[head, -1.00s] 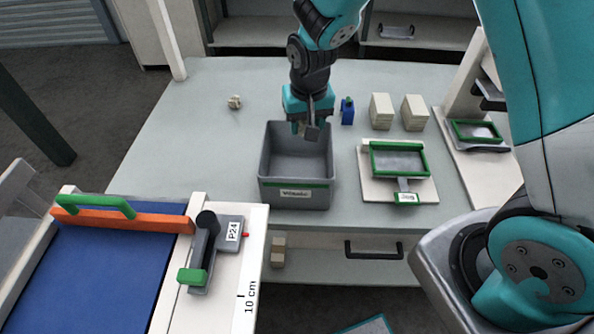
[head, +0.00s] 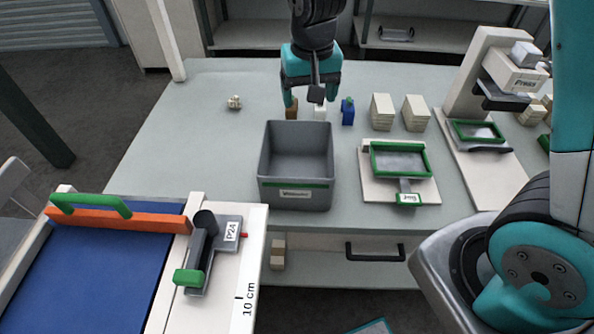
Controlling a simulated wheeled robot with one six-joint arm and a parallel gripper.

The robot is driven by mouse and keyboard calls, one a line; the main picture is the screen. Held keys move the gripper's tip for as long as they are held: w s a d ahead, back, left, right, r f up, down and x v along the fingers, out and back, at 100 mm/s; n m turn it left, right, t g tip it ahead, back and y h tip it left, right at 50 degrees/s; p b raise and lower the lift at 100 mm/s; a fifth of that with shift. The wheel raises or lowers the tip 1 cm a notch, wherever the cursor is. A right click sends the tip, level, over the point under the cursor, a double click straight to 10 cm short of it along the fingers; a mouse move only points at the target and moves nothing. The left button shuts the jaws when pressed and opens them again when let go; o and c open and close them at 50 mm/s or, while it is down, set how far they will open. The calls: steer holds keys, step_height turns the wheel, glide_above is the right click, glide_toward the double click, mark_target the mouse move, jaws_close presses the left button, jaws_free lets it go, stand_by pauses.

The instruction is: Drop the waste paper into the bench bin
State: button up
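The waste paper (head: 234,102) is a small crumpled cream ball. It lies on the bench to the left of and behind the bin. The bench bin (head: 297,195) is a grey open box with a green strip and a label on its front. The part of its inside that shows is empty. My gripper (head: 311,100) is beyond the bin's back edge, to the right of the paper and apart from it. Its two fingers point down and are spread, with nothing visibly held between them.
Brown (head: 291,109), white (head: 320,113) and blue (head: 347,112) small items stand behind the bin near my gripper. Two beige stacks (head: 382,112) and a green-framed tray (head: 399,160) are to the right.

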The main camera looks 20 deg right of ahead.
step_height(320, 180, up, 10)
steer(key=s+b, duration=0.1)
steer(key=shift+f, duration=0.25)
steer(key=shift+s, duration=0.1)
steer(key=s+a+f+n+y, duration=0.1)
steer(key=s+n, duration=0.3)
steer(key=s, duration=0.6)
steer(key=s+a+f+n+g+y, duration=0.1)
steer(key=s+a+n+y, duration=0.2)
steer(key=s, duration=0.8)
steer(key=shift+s+a+n+b, duration=0.3)
steer(key=shift+n+b, duration=0.1)
steer(key=shift+n, duration=0.5)
